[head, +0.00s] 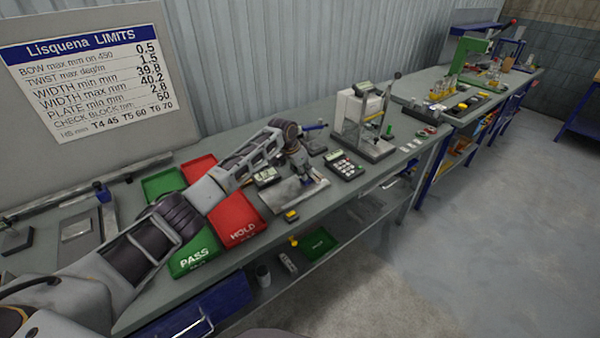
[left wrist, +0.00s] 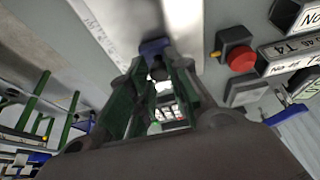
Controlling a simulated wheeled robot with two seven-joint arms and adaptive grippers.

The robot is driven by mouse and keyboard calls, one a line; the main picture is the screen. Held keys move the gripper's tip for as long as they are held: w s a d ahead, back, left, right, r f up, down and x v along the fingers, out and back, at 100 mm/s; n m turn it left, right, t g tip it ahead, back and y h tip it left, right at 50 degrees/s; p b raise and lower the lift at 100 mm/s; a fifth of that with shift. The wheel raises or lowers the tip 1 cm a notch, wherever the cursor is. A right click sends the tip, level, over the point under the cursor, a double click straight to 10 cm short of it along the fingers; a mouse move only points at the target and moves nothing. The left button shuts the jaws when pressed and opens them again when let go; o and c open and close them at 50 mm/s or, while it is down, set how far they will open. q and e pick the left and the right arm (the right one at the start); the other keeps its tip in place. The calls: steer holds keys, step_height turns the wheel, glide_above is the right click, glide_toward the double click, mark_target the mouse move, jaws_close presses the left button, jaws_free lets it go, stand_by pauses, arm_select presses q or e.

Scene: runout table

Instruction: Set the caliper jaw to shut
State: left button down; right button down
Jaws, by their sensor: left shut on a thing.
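My left gripper (head: 311,179) reaches down to the bench near its front edge, beside a grey plate (head: 285,196). In the left wrist view its green-sided fingers (left wrist: 156,62) close around a small blue piece, which appears to be the caliper jaw (left wrist: 154,47). A pale bar with scale-like marks (left wrist: 90,22) runs beside it in that view. The fingers hide much of the caliper, so I cannot tell how wide the jaw gap is. My right gripper is not in view.
The green PASS tray (head: 193,262) and red HOLD tray (head: 236,222) lie left of the gripper. A calculator-like keypad (head: 345,167) and a measuring stand (head: 360,115) are to the right. A red button (left wrist: 242,59) and labelled T4 block (left wrist: 290,50) show in the left wrist view.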

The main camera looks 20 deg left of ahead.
arm_select(q)
steer(key=shift+w+d, duration=0.15)
steer(key=shift+w, duration=0.15)
steer(key=shift+r, duration=0.2)
steer(key=c, duration=1.5)
jaws_free()
steer(key=shift+c, duration=0.2)
steer(key=shift+o, duration=1.2)
steer(key=shift+w+d+f, duration=0.1)
steer(key=shift+d+f, duration=0.05)
